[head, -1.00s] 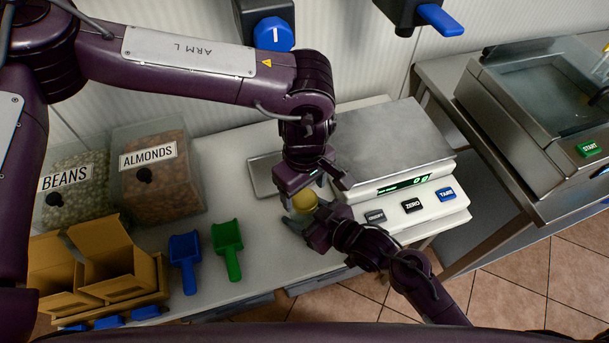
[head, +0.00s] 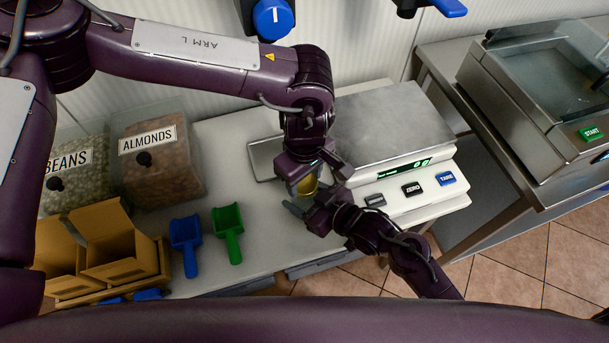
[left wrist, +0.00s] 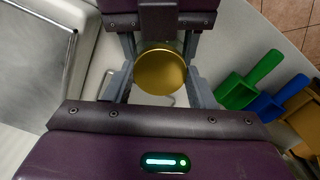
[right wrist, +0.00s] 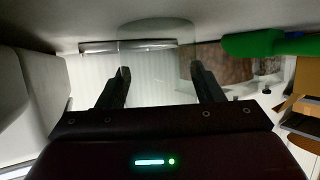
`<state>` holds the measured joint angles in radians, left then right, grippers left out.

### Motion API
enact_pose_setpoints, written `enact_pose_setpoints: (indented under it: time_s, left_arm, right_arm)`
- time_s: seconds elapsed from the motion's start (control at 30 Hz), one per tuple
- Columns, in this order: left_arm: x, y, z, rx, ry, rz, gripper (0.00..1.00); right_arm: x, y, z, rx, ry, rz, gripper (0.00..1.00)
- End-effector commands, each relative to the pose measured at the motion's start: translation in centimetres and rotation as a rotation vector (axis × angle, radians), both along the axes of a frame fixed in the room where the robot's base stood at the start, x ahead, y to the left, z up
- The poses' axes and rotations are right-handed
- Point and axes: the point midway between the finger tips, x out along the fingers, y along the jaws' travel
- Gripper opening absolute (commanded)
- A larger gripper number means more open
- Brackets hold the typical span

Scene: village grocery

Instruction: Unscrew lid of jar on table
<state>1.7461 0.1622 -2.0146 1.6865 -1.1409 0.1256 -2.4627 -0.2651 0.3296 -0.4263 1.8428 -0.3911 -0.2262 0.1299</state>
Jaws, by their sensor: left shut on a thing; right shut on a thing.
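A small clear jar with a gold lid (head: 309,187) stands near the front edge of the table (head: 270,255). In the left wrist view the lid (left wrist: 161,72) is round and smooth, seen from above. My left gripper (left wrist: 160,82) is shut on the lid from above, one finger at each side. My right gripper (right wrist: 161,78) is shut on the clear jar body (right wrist: 158,45) from the side. In the head view my grippers partly hide the jar.
A scale (head: 395,120) with buttons stands just right of the jar. A green scoop (head: 228,232) and a blue scoop (head: 186,242) lie to the left. Almond (head: 155,165) and bean (head: 70,175) bins and cardboard boxes (head: 110,250) are farther left.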

Motion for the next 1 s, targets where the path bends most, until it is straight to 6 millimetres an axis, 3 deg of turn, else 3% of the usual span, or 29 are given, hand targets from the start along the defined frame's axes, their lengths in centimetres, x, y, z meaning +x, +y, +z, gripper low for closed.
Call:
enact_pose_setpoints:
  time_s: [0.4, 0.53, 0.83, 0.87, 1.0]
  left_arm:
    - [-0.07, -0.08, 0.04, -0.001, 0.003, 0.749, 0.23]
    - [-0.07, -0.04, 0.06, 0.000, 0.001, 0.851, 0.23]
    - [-0.04, -0.04, 0.08, -0.001, 0.000, 0.862, 0.23]
    - [-0.05, -0.05, 0.08, -0.001, 0.000, 0.862, 0.54]
    - [-0.04, -0.03, 0.07, 0.000, 0.000, 0.861, 0.72]
  right_arm:
    - [0.03, -0.01, 0.02, 0.000, 0.000, -0.001, 0.00]
    - [0.03, -0.02, 0.01, 0.000, 0.000, -0.001, 0.00]
    - [0.03, -0.02, 0.01, 0.000, 0.000, -0.001, 0.00]
    - [0.03, -0.02, 0.01, 0.000, 0.000, -0.001, 0.00]
    - [0.03, -0.02, 0.01, 0.000, 0.000, -0.001, 0.00]
